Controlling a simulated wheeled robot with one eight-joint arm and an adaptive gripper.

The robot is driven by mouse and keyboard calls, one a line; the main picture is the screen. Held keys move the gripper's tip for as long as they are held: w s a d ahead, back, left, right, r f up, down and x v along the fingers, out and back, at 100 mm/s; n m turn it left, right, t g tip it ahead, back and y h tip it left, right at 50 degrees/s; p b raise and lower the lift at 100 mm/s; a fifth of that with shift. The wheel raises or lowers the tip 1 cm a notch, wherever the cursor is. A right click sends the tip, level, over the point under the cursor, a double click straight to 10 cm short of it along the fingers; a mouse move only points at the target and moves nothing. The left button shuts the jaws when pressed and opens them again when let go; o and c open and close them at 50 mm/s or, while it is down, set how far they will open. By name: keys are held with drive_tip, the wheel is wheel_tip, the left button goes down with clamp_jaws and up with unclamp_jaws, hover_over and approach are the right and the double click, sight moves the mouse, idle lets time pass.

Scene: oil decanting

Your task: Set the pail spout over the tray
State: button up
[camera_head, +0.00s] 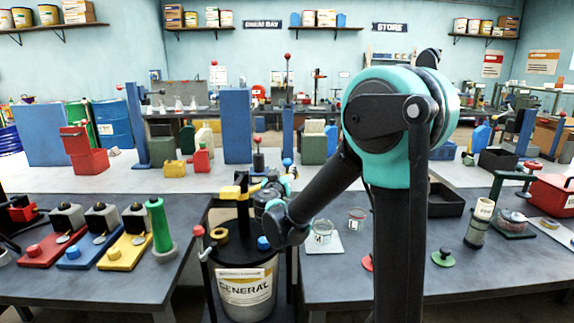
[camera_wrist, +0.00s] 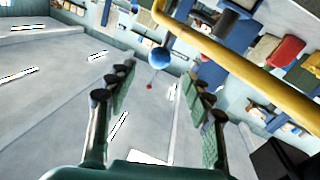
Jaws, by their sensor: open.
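The pail (camera_head: 246,290), a white drum labelled GENERAL with a dark lid, stands in the gap between two grey benches. A yellow spout (camera_head: 233,192) rises above it, partly hidden by my arm; a yellow pipe (camera_wrist: 235,62) crosses the upper right of the wrist view. My gripper (camera_head: 279,181) is near the spout, above the pail. In the wrist view my gripper (camera_wrist: 160,90) is open and empty. A blue ball (camera_wrist: 158,58) shows beyond and between the fingertips, apart from them. A pale flat tray (camera_head: 338,250) with small glass vessels lies right of the pail.
A red-knobbed lever (camera_head: 199,240) stands left of the pail. Colored clamp-like stands (camera_head: 124,253) and a green cylinder (camera_head: 158,226) occupy the left bench. Black bins (camera_head: 446,201), a flask-like grey cylinder (camera_head: 478,225) and a red box (camera_head: 553,194) stand right. My arm hides part of the right bench.

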sight(286, 165)
drive_tip(key=w, duration=0.2)
drive_tip(key=w+d, duration=0.1)
drive_tip(key=w, duration=0.5)
drive_tip(key=shift+w+d, duration=0.15)
drive_tip(key=shift+d, duration=0.15)
drive_tip(key=shift+c, duration=0.4)
clamp_jaws()
